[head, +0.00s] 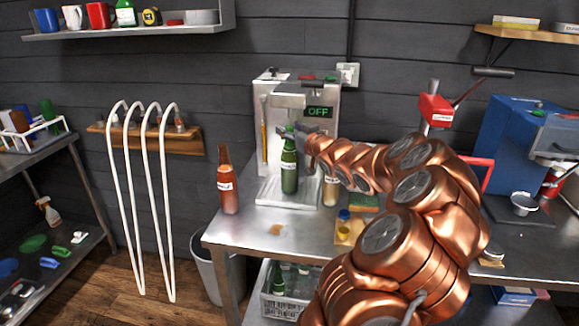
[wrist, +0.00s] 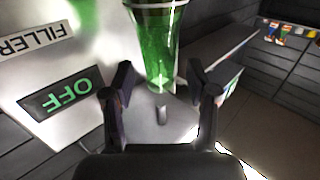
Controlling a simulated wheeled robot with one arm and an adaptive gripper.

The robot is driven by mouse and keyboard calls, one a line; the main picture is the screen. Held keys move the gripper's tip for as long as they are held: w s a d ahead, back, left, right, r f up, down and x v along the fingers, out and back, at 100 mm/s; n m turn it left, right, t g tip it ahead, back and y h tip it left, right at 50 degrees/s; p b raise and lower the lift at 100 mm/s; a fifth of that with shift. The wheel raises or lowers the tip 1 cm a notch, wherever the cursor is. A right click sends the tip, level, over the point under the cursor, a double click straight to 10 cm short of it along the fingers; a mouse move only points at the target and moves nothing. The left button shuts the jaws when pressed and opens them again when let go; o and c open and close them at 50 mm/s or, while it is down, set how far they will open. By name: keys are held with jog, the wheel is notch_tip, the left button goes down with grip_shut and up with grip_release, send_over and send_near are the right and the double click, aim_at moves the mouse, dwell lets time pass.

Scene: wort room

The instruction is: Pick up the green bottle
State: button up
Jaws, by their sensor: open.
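The green bottle (head: 289,172) stands upright on the base of the filler machine (head: 322,185), whose display reads OFF. It has a white label. My gripper (head: 292,132) is at the height of the bottle's neck and top, and partly overlaps it in the head view. In the wrist view my gripper (wrist: 160,80) is open, with its two dark fingers apart. The green bottle (wrist: 160,45) shows beyond the fingers, roughly centred between them, and its end is cut off by the top edge. No contact with the bottle is visible.
A brown bottle (head: 227,182) stands left of the filler on the steel table (head: 250,245). A crate of bottles (head: 283,305) is below. A red-headed device (head: 435,110) stands further right.

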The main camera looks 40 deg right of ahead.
jog(key=shift+w+d, duration=0.1)
jog(key=shift+w, duration=0.15)
grip_shut()
dwell(0.4)
dwell(0.4)
